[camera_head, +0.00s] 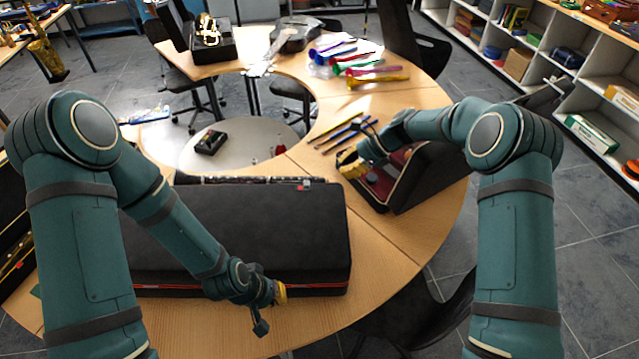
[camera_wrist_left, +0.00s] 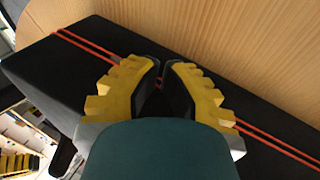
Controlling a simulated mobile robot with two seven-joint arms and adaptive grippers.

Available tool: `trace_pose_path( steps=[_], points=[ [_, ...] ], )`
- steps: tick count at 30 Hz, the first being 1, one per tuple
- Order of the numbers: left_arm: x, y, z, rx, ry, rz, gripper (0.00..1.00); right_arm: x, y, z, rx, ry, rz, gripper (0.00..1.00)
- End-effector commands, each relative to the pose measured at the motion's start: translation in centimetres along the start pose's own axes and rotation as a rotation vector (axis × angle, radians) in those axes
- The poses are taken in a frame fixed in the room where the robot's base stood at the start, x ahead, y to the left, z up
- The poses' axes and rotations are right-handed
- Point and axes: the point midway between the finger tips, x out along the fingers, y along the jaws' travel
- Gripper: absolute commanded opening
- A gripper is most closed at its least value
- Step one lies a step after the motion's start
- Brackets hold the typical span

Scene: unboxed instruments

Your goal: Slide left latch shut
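A long black case (camera_head: 240,225) lies closed on the curved wooden table, with a red line along its front side. The case and its paired red lines also show in the wrist view (camera_wrist_left: 50,75). My left gripper (camera_head: 281,293) is at the front side of the case, toward its right end. In the wrist view its yellow-padded fingers (camera_wrist_left: 161,72) are nearly together over the red lines. No latch can be made out; the fingers cover that part of the case. My right gripper (camera_head: 350,164) is beside an open case (camera_head: 425,180) with red lining; its finger gap is unclear.
A dark clarinet-like instrument (camera_head: 250,181) lies along the back edge of the long case. A chair (camera_head: 425,315) stands at the front right. Bare tabletop (camera_head: 385,250) lies right of the long case.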

Motion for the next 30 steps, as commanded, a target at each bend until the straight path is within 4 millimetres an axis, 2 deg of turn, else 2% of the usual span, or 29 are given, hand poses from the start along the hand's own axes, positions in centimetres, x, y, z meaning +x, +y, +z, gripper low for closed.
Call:
trace_pose_path(
  steps=[5, 15, 21, 30],
  points=[
    [0.0, 0.0, 0.0, 0.000, 0.000, 0.000, 0.00, 0.9, 0.0, 0.0, 0.000, 0.000, 0.002, 0.00],
    [-0.3, 0.1, 0.0, 0.000, 0.000, 0.001, 0.00, 6.4, 0.0, 0.0, -0.001, -0.001, 0.003, 0.00],
    [-0.4, 0.1, -0.1, 0.000, 0.000, 0.001, 0.00, 9.0, 0.0, 0.0, -0.001, 0.000, 0.001, 0.00],
    [-0.4, 0.1, -0.1, 0.000, 0.000, 0.001, 0.00, 10.0, 0.0, 0.0, -0.001, 0.000, 0.000, 0.00]
  ],
)
